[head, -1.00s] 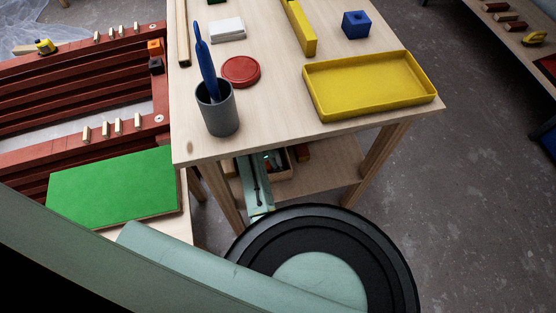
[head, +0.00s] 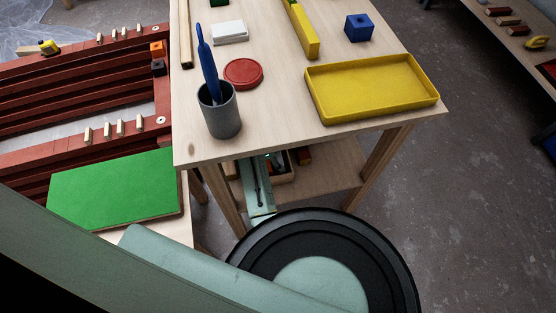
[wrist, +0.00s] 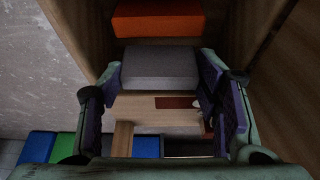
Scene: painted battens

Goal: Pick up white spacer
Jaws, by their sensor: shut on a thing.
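A pale grey-white block, the white spacer (wrist: 160,70), sits between the fingertips of my gripper (wrist: 158,80) in the wrist view. My gripper is shut on it, one finger at each side. In the head view my gripper is under the table top, by the lower shelf, and its fingers and the held spacer are hidden. Another white block (head: 230,33) lies on the table top (head: 280,105), at the back left.
In the wrist view an orange block (wrist: 158,20) lies just beyond the spacer, with wooden walls around. Blue (wrist: 35,147) and green (wrist: 63,146) pieces show lower left. On the table stand a grey cup (head: 220,115), a red lid (head: 243,73) and a yellow tray (head: 372,85).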

